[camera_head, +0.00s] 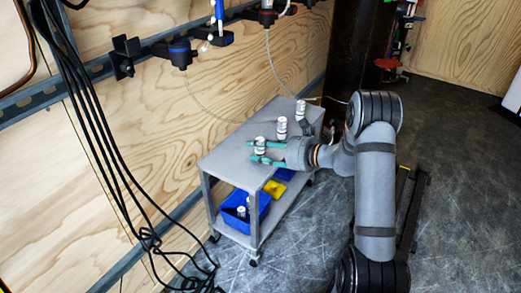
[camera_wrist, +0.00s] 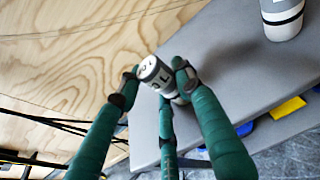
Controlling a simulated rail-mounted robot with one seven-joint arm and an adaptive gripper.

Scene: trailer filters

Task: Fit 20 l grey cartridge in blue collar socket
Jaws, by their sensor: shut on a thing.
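My gripper (camera_head: 262,151) has teal fingers and is shut on a small white-and-grey cartridge (camera_head: 259,143) at the near end of the grey cart's top. In the wrist view the fingertips (camera_wrist: 152,82) press this cartridge (camera_wrist: 155,70) from both sides, with a third finger below. Part of its lettering, ending in "L", shows. I cannot tell whether its base touches the cart. A dark socket with a blue collar (camera_head: 180,52) hangs on the wall rail, up and left of the gripper. Another dark socket (camera_head: 267,16) with a reddish band hangs farther right.
Two more cartridges stand on the cart top (camera_head: 228,157), a middle one (camera_head: 282,127) and a far one (camera_head: 300,110). A blue bin (camera_head: 235,221) with cartridges sits on the lower shelf, near a yellow item (camera_head: 274,188). Black cables (camera_head: 97,130) hang at the left.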

